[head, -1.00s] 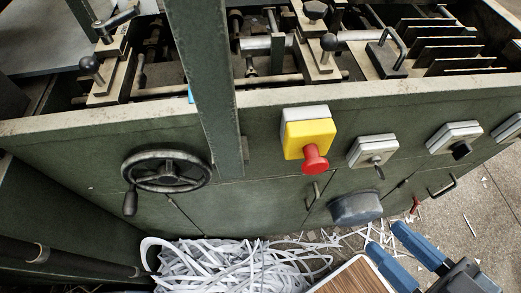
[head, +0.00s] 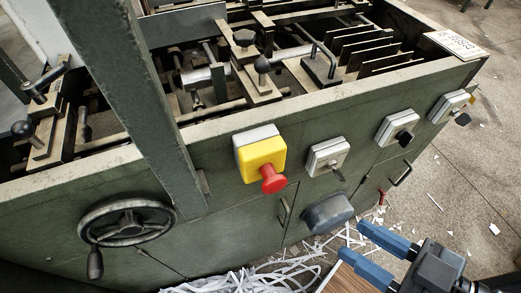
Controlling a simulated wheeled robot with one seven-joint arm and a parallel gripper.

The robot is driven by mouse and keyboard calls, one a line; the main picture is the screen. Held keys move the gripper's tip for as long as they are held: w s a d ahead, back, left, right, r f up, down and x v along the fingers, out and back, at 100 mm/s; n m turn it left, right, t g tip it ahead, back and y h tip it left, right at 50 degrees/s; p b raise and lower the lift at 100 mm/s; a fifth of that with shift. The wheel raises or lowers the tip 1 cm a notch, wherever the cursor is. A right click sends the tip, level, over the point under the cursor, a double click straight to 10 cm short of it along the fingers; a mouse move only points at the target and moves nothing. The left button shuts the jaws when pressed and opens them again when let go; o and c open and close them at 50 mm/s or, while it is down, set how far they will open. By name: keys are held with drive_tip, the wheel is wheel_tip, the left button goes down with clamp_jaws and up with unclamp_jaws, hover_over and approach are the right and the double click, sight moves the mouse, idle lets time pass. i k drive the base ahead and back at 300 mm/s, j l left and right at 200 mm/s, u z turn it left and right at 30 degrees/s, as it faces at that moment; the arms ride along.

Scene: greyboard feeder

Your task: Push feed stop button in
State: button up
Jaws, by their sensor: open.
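The feed stop button is a red mushroom button (head: 273,180) on a yellow box (head: 260,158) with a grey back, fixed to the front of the green machine (head: 75,205). The red head stands out from the box. My gripper (head: 362,244) is at the lower right in the head view, with two blue fingers spread apart and nothing between them. It is below and to the right of the red button, clear of it.
Grey switch boxes (head: 327,157) line the panel to the right. A black handwheel (head: 127,222) sticks out at the left, and a dark rounded housing (head: 328,213) sits low beneath the switches. Paper strips (head: 235,281) lie on the floor. A green post (head: 150,110) rises left of the button.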

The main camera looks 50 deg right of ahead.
sight(274, 182)
drive_tip(key=k+l+u, duration=0.2)
drive_tip(key=k, duration=0.25)
drive_tip(key=k+l+u, duration=0.2)
drive_tip(key=k, duration=0.3)
